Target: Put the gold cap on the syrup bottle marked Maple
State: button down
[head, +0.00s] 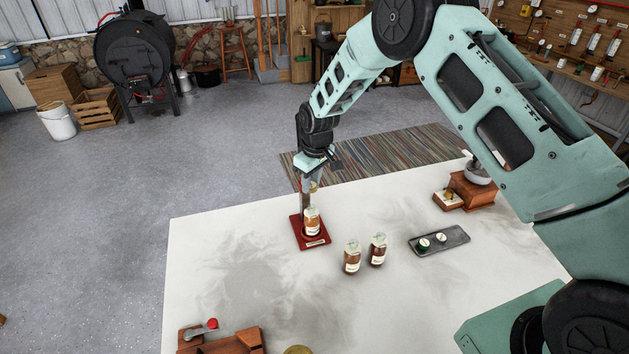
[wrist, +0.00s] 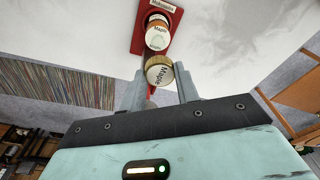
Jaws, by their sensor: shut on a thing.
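The syrup bottle marked Maple (wrist: 157,36) stands on a red stand (wrist: 140,32) just beyond the cap. In the head view the amber bottle (head: 312,222) has a pale label and stands upright on the red stand (head: 313,243). My gripper (head: 311,184) points down close above and behind it. I cannot tell whether the cap touches the bottle; the bottle's mouth is not clear.
Two more amber bottles (head: 352,258) (head: 378,250) stand right of the stand. A wooden box (head: 472,190) is at the back right. A wooden piece with a red knob (head: 212,324) is front left.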

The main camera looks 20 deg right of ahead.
aim_at(311, 207)
jog(key=shift+f+b, duration=0.1)
jog(key=shift+b, duration=0.2)
jog(key=shift+f+b, duration=2.15)
jog(key=shift+f, duration=0.85)
jog(key=shift+f+m+b, duration=0.3)
jog(key=shift+f+b, duration=0.65)
jog(key=shift+b, duration=0.25)
dwell(0.5)
jog(key=c, duration=0.6)
grip_release()
jog(key=shift+c, duration=0.2)
jog(key=shift+r, duration=0.1)
jog(key=shift+s+d+r+p, duration=0.1)
jog(key=shift+r+p, duration=0.55)
jog(key=shift+r, duration=0.5)
jog(key=shift+s+d+r+p, duration=0.15)
jog(key=shift+r+p, duration=0.5)
jog(key=shift+r, duration=0.45)
jog(key=shift+s+d+r+p, duration=0.1)
jog(key=shift+r+p, duration=0.55)
jog(key=shift+r, duration=0.5)
